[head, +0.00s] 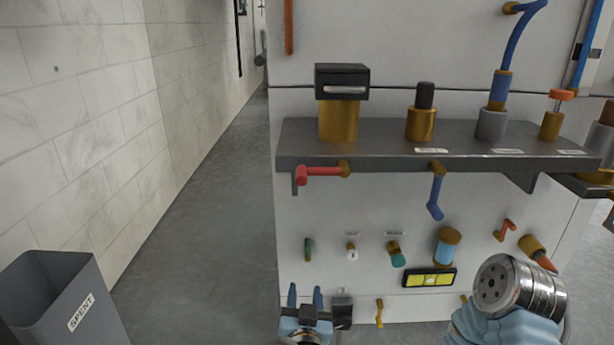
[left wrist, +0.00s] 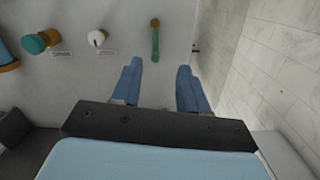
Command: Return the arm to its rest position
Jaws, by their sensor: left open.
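My left gripper (head: 305,296) is at the bottom centre of the head view, in front of the lower part of the white panel (head: 345,225). Its two blue fingers stand apart with nothing between them. In the left wrist view the open fingers (left wrist: 159,85) point at the panel, and a green handle (left wrist: 155,42) shows beyond the gap, apart from them. A metal, light blue end of my right arm (head: 515,290) shows at lower right; no right fingers can be seen.
A grey shelf (head: 380,149) juts from the panel, with a red lever (head: 318,172) and a blue lever (head: 436,195) below its front edge. A grey bin marked SPENT (head: 62,295) stands at lower left. The floor (head: 205,230) between bin and panel is clear.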

